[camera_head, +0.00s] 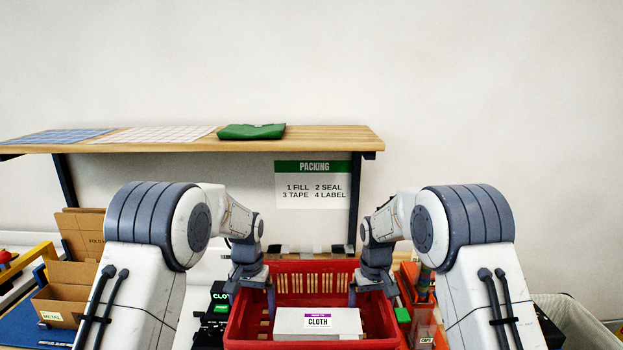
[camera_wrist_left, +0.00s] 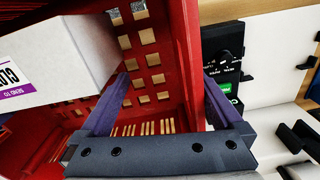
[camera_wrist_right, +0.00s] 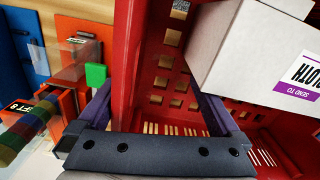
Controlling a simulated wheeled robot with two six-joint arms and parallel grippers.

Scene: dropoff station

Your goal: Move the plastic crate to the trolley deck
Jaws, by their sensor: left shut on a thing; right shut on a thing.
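A red plastic crate (camera_head: 313,267) with slotted walls is in front of me in the head view. A white box (camera_head: 290,322) labelled CLOTH lies inside it. My left gripper (camera_head: 254,298) is shut on the crate's left wall; in the left wrist view its fingers (camera_wrist_left: 165,105) straddle the red wall (camera_wrist_left: 188,60). My right gripper (camera_head: 368,298) is shut on the right wall; in the right wrist view its fingers (camera_wrist_right: 155,110) straddle that wall (camera_wrist_right: 127,60). The crate's underside is hidden, so I cannot tell whether it is lifted. I cannot make out the trolley deck.
A wooden shelf (camera_head: 330,138) with a green folded cloth (camera_head: 252,131) runs along the wall behind. Cardboard boxes (camera_head: 72,279) stand at the left. Black devices (camera_head: 216,306) are just left of the crate, orange holders (camera_head: 418,290) just right. A pale bin (camera_head: 580,320) is far right.

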